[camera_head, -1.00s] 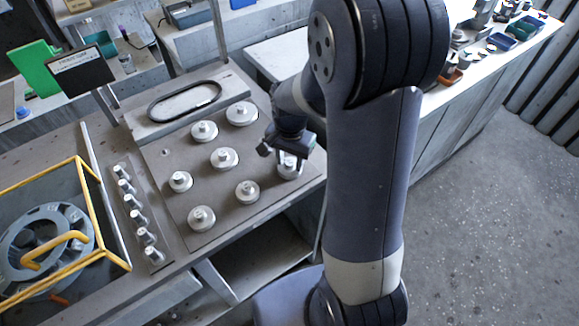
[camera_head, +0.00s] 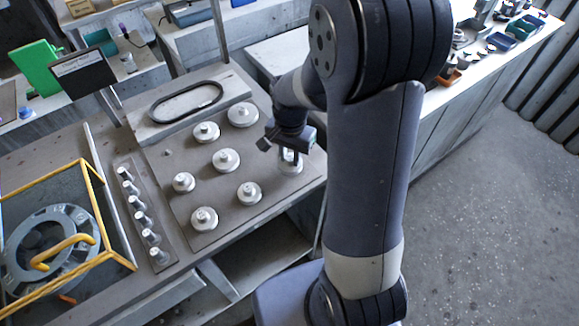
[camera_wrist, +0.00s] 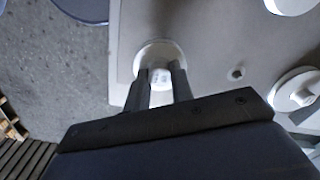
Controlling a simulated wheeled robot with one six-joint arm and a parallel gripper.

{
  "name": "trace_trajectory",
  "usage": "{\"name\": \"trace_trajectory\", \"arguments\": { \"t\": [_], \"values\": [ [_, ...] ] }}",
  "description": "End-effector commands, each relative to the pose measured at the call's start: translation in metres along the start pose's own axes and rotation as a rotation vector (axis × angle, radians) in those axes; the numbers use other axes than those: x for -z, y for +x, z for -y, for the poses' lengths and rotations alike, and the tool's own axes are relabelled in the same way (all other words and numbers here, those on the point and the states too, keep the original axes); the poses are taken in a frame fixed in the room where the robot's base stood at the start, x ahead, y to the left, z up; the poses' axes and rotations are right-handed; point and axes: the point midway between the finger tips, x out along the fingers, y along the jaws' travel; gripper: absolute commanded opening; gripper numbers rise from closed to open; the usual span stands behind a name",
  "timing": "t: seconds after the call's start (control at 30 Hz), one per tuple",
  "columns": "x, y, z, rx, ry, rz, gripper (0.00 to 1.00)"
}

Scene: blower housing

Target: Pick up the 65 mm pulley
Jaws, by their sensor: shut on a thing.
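My gripper (camera_head: 289,155) is at the right edge of the brown board, reaching down over a silver pulley (camera_head: 291,168). In the wrist view the two fingers (camera_wrist: 161,84) are shut on the hub of this round, pale pulley (camera_wrist: 150,53). The pulley's disc sits at the board's surface; I cannot tell whether it touches. Several similar pulleys stand on the board, among them one at the back (camera_head: 242,115), one in the middle (camera_head: 226,160) and one at the front (camera_head: 204,219). No size marking is readable on any of them.
A dark belt loop (camera_head: 186,101) lies on a raised plate behind the pulleys. A strip of several metal pegs (camera_head: 140,217) stands left of the board (camera_head: 180,206). A yellow frame (camera_head: 118,258) surrounds a grey blower housing (camera_head: 30,228). Floor lies beyond the board's right edge.

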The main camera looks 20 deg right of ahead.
Motion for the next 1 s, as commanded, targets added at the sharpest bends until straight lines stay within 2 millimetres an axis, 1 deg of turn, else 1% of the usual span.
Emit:
{"name": "trace_trajectory", "arguments": {
  "t": [0.03, 0.43, 0.53, 0.83, 1.0],
  "values": [
    [0.000, -0.009, 0.000, 0.001, 0.000, -0.001, 0.00],
    [0.000, -0.040, 0.000, 0.001, 0.000, -0.001, 0.00],
    [0.000, -0.043, 0.000, 0.000, 0.000, -0.001, 0.00],
    [-0.001, -0.042, -0.001, 0.000, 0.000, 0.000, 0.00],
    [-0.011, -0.046, -0.010, 0.000, 0.000, 0.000, 0.00]
  ]
}}
